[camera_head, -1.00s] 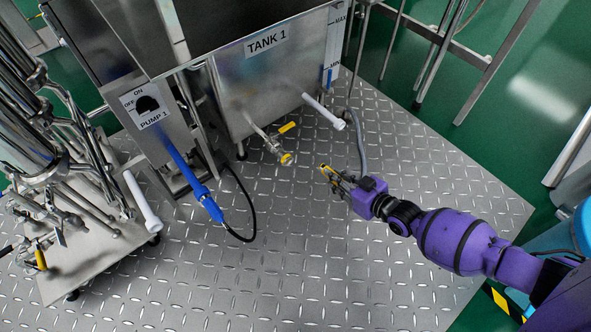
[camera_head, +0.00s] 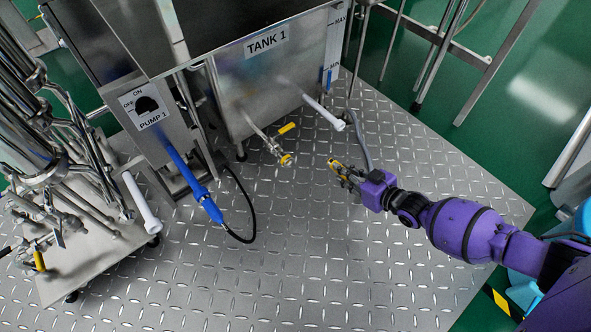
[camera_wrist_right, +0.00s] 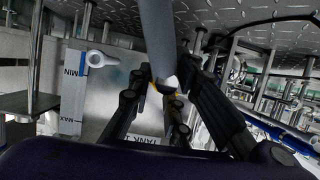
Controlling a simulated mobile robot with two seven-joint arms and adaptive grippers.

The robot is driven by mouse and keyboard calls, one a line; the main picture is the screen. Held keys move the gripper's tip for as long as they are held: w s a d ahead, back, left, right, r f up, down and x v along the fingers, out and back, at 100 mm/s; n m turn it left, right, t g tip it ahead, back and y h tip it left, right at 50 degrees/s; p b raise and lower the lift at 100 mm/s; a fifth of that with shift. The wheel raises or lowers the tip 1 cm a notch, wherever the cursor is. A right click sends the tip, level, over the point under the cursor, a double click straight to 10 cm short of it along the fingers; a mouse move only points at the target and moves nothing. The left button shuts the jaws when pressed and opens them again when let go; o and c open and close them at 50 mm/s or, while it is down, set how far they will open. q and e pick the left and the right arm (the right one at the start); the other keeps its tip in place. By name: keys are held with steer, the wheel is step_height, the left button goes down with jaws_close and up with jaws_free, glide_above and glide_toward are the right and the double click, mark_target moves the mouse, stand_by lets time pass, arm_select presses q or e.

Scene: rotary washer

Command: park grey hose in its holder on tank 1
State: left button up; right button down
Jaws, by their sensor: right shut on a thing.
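The grey hose (camera_head: 361,142) hangs behind my right gripper (camera_head: 344,169), near the right side of tank 1 (camera_head: 265,85). In the right wrist view the grey hose (camera_wrist_right: 158,38) runs down between the fingers of my right gripper (camera_wrist_right: 163,85), which is shut on it. A white tube (camera_head: 324,113), apparently the holder, slants out from the tank's lower right; the gripper is right of and below its end in the head view, apart from it. The tube also shows in the right wrist view (camera_wrist_right: 100,60). My left gripper is not in view.
A valve with a yellow handle (camera_head: 287,128) juts from the tank's lower front, left of my gripper. Pump 1 (camera_head: 153,110) has a blue hose (camera_head: 190,178) and a black cable. Another white tube (camera_head: 142,203) is on the left trolley. The metal floor around my arm is clear.

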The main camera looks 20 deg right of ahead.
steer(key=shift+w+d, duration=0.3)
steer(key=shift+d, duration=0.45)
steer(key=shift+w+d, duration=0.25)
steer(key=shift+d, duration=0.55)
steer(key=shift+w+d, duration=0.3)
steer(key=shift+d, duration=0.45)
steer(key=shift+d, duration=0.1)
steer(key=w+d, duration=0.2)
steer(key=d, duration=0.5)
steer(key=shift+w, duration=0.35)
steer(key=w+a, duration=0.2)
steer(key=w, duration=0.4)
stand_by(0.7)
steer(key=shift+r, duration=0.15)
stand_by(0.3)
steer(key=shift+m+t+h+p, duration=0.3)
steer(key=shift+p, duration=0.25)
steer(key=shift+s+a, duration=0.1)
stand_by(0.7)
steer(key=shift+w+a+b, duration=0.25)
steer(key=shift+w+b, duration=0.15)
steer(key=shift+w, duration=0.3)
